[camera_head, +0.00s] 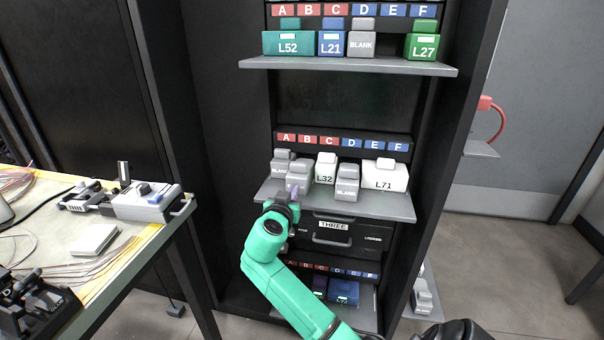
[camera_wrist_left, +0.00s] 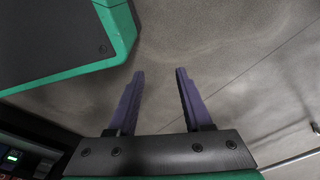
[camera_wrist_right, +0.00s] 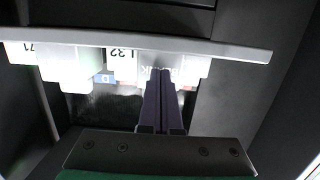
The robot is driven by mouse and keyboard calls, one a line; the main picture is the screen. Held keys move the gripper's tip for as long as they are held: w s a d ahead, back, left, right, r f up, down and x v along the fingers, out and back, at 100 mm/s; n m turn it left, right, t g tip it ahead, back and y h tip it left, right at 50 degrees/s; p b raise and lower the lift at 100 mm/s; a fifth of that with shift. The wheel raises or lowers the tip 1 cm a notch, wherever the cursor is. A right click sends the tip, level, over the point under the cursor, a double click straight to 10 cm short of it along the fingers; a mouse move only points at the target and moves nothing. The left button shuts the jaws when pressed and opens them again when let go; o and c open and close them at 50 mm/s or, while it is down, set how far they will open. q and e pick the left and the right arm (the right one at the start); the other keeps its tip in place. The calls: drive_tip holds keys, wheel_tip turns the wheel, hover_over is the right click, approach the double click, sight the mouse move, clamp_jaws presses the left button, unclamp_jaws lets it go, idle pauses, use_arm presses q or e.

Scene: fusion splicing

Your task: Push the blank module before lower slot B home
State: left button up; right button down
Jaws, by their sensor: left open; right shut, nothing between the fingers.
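The grey blank module (camera_head: 299,171) before lower slot B stands on the middle rack shelf (camera_head: 397,206), between another blank module (camera_head: 280,167) on its left and the white L32 module (camera_head: 326,168). My right gripper (camera_head: 294,188) is shut and empty, its purple fingers at the front of the blank module. In the right wrist view the scene is upside down; the shut fingertips (camera_wrist_right: 161,72) overlap a module with partly hidden lettering (camera_wrist_right: 146,72). I cannot tell whether they touch it. My left gripper (camera_wrist_left: 158,72) is open and empty above the grey floor.
On the same shelf are a blank module (camera_head: 347,184) below label D and the white L71 module (camera_head: 385,176). The upper shelf (camera_head: 347,67) holds several modules. A drawer marked THREE (camera_head: 334,232) sits below. A workbench (camera_head: 100,285) with instruments stands at left.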

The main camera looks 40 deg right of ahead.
sight(298, 181)
drive_tip(key=shift+x, duration=0.8)
drive_tip(key=shift+w+d+r+b, duration=0.1)
drive_tip(key=shift+w+d+b, duration=0.15)
drive_tip(key=shift+d+b, duration=0.2)
drive_tip(key=shift+w+d, duration=0.2)
drive_tip(key=shift+b+x, duration=0.55)
drive_tip(key=shift+x, duration=0.65)
drive_tip(key=shift+w+d+r+b, duration=0.1)
drive_tip(key=shift+w+d+b, duration=0.15)
drive_tip(key=shift+d, duration=0.2)
drive_tip(key=shift+w+d+r+b, duration=0.1)
drive_tip(key=shift+w+d+r, duration=0.05)
drive_tip(key=shift+w+d, duration=0.25)
use_arm(q)
drive_tip(key=w+d+r, duration=0.1)
drive_tip(key=w+r, duration=0.2)
drive_tip(key=r, duration=0.3)
drive_tip(key=shift+w+d, duration=0.35)
drive_tip(key=shift+d, duration=0.05)
use_arm(e)
drive_tip(key=shift+f+v, duration=0.2)
drive_tip(key=shift+v, duration=1.15)
drive_tip(key=shift+f+v, duration=0.25)
drive_tip(key=shift+v, duration=1.05)
drive_tip(key=shift+f+v, duration=0.2)
drive_tip(key=shift+v, duration=1.15)
